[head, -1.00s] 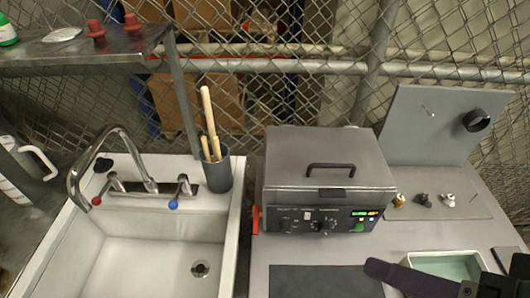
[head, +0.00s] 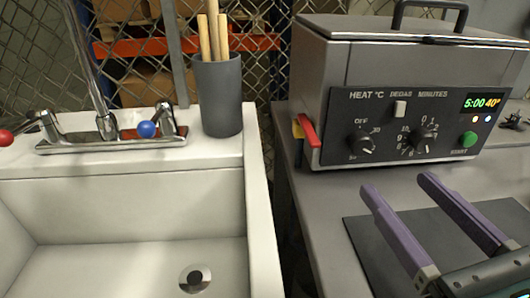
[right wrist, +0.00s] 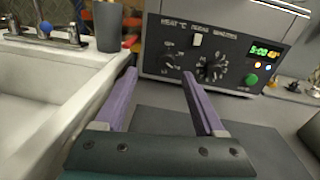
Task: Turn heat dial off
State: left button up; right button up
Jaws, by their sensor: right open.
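The heat dial (head: 361,145) is a black knob under the label HEAT °C on the front panel of a grey tank (head: 410,88). It also shows in the right wrist view (right wrist: 170,65). The display (head: 483,103) reads 5:00 and 40°. My right gripper (head: 400,183) is open and empty, in front of and below the panel, apart from the dials. My left gripper is not in view.
A sink (head: 120,185) with a faucet stands on the left. A grey cup (head: 217,95) with wooden handles stands at its back corner. A red lever (head: 308,131) juts from the tank's left side. A dark mat (head: 365,235) lies before the tank. A green button (head: 467,139) is on the panel.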

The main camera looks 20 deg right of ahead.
aim_at(363, 149)
jog(key=shift+d+f+m+h+b, duration=0.2)
jog(key=shift+f+m+h, duration=0.15)
jog(key=shift+f+m, duration=0.2)
jog(key=shift+d+f+m+h+b, duration=0.2)
jog(key=shift+f+m+h, duration=0.2)
jog(key=shift+f, duration=0.2)
jog(key=shift+w+r, duration=0.1)
jog(key=shift+w, duration=0.2)
jog(key=p+x, duration=0.1)
jog(key=x, duration=0.8)
jog(key=shift+w+r, duration=0.1)
grip_shut()
